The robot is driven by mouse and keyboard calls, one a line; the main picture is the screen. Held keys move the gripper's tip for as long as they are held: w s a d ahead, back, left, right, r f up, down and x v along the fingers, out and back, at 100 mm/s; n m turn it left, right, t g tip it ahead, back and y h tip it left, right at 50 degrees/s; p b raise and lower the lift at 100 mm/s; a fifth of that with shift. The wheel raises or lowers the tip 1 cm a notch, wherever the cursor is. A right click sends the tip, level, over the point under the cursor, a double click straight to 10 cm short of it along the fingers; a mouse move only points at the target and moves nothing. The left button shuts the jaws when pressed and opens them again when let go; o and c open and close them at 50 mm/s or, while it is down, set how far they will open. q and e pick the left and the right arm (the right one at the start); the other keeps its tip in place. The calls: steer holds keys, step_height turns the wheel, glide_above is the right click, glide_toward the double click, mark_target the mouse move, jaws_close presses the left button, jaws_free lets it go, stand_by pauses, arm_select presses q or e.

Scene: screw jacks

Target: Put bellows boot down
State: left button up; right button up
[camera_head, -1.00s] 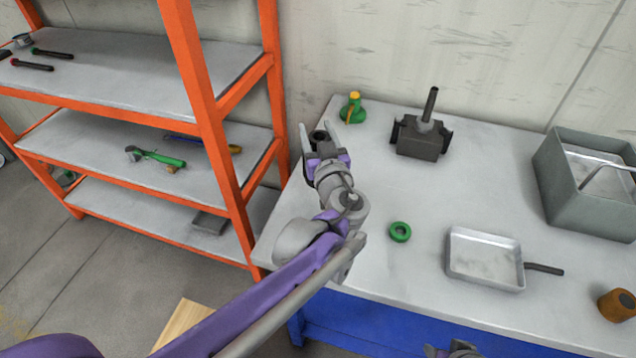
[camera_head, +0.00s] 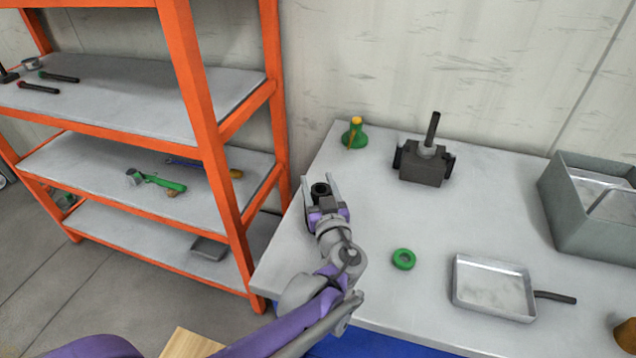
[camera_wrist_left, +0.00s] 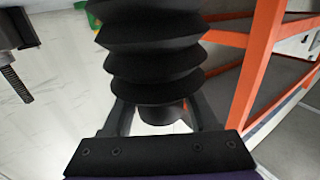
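The bellows boot (camera_head: 320,189) is a small black ribbed tube. It stands between the fingers of my left gripper (camera_head: 321,190) near the left edge of the table (camera_head: 380,205). In the left wrist view the black folds of the boot (camera_wrist_left: 150,55) fill the middle, with the finger bases on either side of its lower end. The gripper looks shut on the boot, though the fingertips are partly hidden behind it. I cannot tell whether the boot touches the tabletop. My right gripper is not in view.
A dark screw jack (camera_head: 424,163) and a green and yellow jack (camera_head: 354,134) stand at the back. A green ring (camera_head: 403,259), a metal pan (camera_head: 492,288) and a grey bin (camera_head: 565,210) lie rightward. An orange shelf rack (camera_head: 205,120) stands left. The table's centre is clear.

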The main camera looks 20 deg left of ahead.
arm_select(q)
steer(key=o, duration=0.3)
steer(key=shift+o, duration=0.2)
steer(key=shift+r, duration=0.1)
steer(key=shift+s+d+r, duration=0.1)
steer(key=shift+s, duration=0.05)
steer(key=v, duration=1.1)
steer(key=shift+s+p, duration=0.35)
steer(key=shift+p, duration=0.05)
steer(key=shift+d, duration=0.1)
